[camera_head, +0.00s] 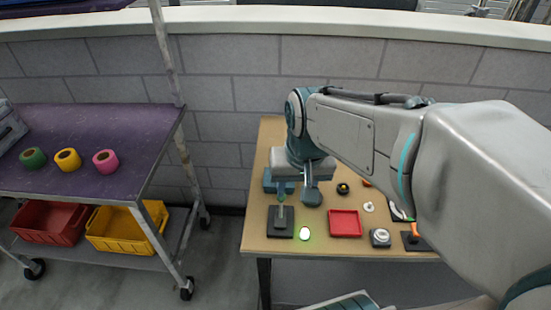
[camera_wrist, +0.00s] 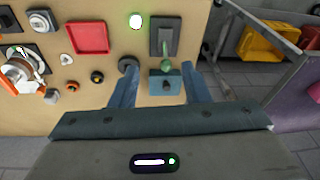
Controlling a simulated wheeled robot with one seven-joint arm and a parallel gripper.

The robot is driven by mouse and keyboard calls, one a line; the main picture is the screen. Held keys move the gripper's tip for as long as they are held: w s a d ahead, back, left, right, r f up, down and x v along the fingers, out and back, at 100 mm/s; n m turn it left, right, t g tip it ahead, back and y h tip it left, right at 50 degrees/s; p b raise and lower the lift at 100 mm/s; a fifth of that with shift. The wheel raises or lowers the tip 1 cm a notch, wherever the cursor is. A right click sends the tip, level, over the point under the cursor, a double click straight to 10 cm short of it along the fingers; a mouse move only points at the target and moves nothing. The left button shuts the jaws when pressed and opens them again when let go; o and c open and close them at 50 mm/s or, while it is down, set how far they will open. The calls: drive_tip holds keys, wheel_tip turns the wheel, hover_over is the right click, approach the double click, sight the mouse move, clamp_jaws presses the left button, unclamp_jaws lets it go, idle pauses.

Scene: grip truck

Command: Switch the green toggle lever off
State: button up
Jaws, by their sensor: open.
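The green toggle lever (camera_head: 281,205) stands on a dark square base plate (camera_head: 280,224) near the table's left front. In the wrist view, the green lever (camera_wrist: 166,66) shows at its dark plate (camera_wrist: 164,34), between the tips of my fingers in the picture. My gripper (camera_head: 297,195) is open and empty, pointing down just behind the lever in the head view. In the wrist view, my gripper (camera_wrist: 160,69) has a finger on each side of the lever. I see no clear contact; the height gap cannot be told.
A lit round lamp (camera_head: 305,233) and a red tray (camera_head: 345,224) lie right of the lever. A blue-green box (camera_wrist: 165,83) is close behind it. Buttons, knobs and an orange-handled switch (camera_head: 413,234) crowd the right side. A cart (camera_head: 90,140) stands left, apart from the table.

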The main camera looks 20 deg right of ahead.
drive_tip(key=w+f+m+g+b, duration=0.15)
drive_tip(key=w+m, duration=0.25)
drive_tip(key=w, duration=0.5)
approach(281, 206)
drive_tip(key=shift+m, duration=0.3)
drive_tip(key=f, duration=0.2)
drive_tip(key=w+f, duration=0.1)
drive_tip(key=f, duration=0.2)
drive_tip(key=w+f, duration=0.1)
drive_tip(key=f, duration=0.2)
drive_tip(key=shift+w+d, duration=0.15)
clamp_jaws()
